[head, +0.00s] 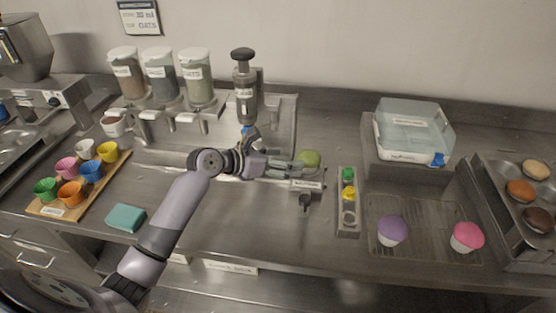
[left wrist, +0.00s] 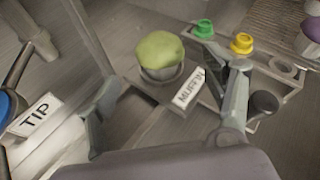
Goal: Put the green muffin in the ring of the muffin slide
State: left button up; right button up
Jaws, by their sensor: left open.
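The green muffin (head: 308,158) stands upright at the muffin slide, behind its MUFFIN label (head: 306,185). In the left wrist view the muffin (left wrist: 160,54) shows a green dome above a grey round band (left wrist: 165,74); I cannot tell whether this is the ring or its wrapper. My left gripper (head: 297,165) is open beside the muffin, with its fingers spread to either side of it in the left wrist view and no visible contact. A dark knob (head: 305,201) sticks out at the slide's front. My right gripper is not in view.
A narrow rack (head: 347,222) with green and yellow caps stands just right of the slide. Purple (head: 392,231) and pink (head: 467,237) muffins are on a wire rack. A pump dispenser (head: 244,95) stands behind my arm. A teal sponge (head: 125,218) lies at front left.

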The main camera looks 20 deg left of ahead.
pick_arm(q)
jog(key=shift+v, duration=1.15)
